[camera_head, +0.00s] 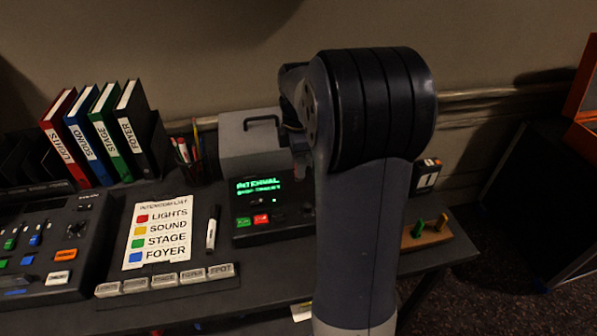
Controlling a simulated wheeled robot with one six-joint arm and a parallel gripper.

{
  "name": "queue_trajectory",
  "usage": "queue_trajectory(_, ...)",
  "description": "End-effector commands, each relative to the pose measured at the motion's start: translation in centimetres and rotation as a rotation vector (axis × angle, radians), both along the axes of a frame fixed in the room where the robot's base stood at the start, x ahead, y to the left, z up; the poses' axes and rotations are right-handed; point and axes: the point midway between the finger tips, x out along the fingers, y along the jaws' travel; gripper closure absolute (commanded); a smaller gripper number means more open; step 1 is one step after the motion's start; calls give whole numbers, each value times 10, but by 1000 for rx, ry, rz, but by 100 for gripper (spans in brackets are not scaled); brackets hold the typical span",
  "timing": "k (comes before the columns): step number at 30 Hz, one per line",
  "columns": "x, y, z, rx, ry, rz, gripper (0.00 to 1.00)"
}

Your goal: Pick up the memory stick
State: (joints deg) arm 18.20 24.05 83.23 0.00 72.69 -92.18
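I cannot make out a memory stick for certain. A wooden block (427,238) at the right end of the desk holds a small green upright piece (418,228) and a yellow-orange one (441,222); I cannot tell what these are. My arm stands upright in front of the desk and covers its middle right part. My gripper is hidden behind my own arm links, so neither its fingers nor anything in them shows.
The desk holds a mixing console (40,245), colour-labelled card (158,232), marker pen (212,230), row of label tabs (165,281), lit display unit (262,212), grey box with handle (248,145), pencils (188,150) and several binders (105,135). A dark case (545,180) stands right.

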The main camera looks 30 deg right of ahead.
Motion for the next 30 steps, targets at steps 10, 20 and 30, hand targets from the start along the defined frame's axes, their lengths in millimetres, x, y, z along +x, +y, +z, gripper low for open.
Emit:
queue_trajectory(10, 0, 0, -11, 0, 0, -1, 66)
queue_trajectory(20, 0, 0, -11, 0, 0, -1, 93)
queue_trajectory(30, 0, 0, -11, 0, 0, 0, 100)
